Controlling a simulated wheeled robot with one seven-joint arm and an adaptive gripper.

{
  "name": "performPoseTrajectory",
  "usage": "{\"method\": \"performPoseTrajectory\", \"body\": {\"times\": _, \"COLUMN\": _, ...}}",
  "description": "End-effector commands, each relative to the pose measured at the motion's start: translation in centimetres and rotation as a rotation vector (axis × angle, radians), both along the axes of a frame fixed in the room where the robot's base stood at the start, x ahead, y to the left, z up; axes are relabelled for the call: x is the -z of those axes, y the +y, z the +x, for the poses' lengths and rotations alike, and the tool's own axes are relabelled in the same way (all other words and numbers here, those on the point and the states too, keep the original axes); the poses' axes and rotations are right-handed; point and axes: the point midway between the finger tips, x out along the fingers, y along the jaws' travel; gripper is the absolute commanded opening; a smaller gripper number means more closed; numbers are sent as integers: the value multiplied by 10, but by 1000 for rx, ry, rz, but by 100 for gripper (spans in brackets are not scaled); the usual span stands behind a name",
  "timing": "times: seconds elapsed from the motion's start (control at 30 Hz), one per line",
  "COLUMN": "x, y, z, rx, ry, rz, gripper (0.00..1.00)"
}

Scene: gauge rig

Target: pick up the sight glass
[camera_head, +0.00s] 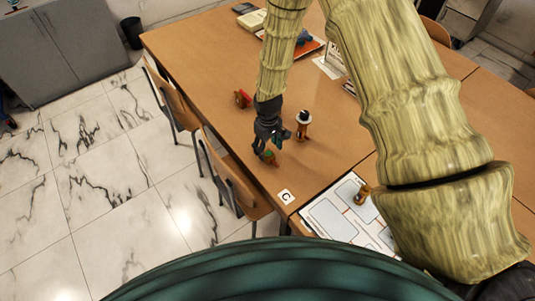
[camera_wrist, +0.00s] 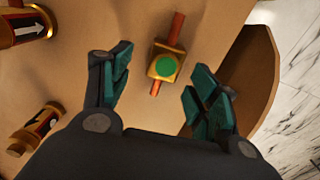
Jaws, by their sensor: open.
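The sight glass (camera_wrist: 165,67) is a small brass block with a round green window on top and a copper stub at each end. It lies on the brown table, near its edge, and shows small in the head view (camera_head: 269,157). My gripper (camera_wrist: 160,75) is open above it in the wrist view. One finger is on each side of the block, with a visible gap to both, and nothing is held. In the head view my gripper (camera_head: 264,143) hangs just over the sight glass and partly covers it.
A brass cylinder with a white arrow label (camera_wrist: 30,25) and another brass cylinder (camera_wrist: 36,130) are left in the wrist view. A red item (camera_head: 242,98) lies farther back on the table (camera_head: 190,50). A white mat (camera_head: 334,218) and wooden chairs (camera_head: 237,180) are near the edge.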

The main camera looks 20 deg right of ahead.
Motion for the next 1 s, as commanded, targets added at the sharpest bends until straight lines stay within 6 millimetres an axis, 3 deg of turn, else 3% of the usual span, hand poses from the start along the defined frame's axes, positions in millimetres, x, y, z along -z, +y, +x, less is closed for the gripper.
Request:
{"method": "performPoseTrajectory", "body": {"times": 0.43, "x": 36, "y": 0, "z": -2, "rx": 1, "ry": 4, "rz": -1, "gripper": 61}}
{"method": "performPoseTrajectory", "body": {"times": 0.8, "x": 41, "y": 0, "z": -2, "rx": 0, "ry": 2, "rz": -1, "gripper": 61}}
{"method": "performPoseTrajectory", "body": {"times": 1.0, "x": 41, "y": 0, "z": -2, "rx": 0, "ry": 3, "rz": -1, "gripper": 24}}
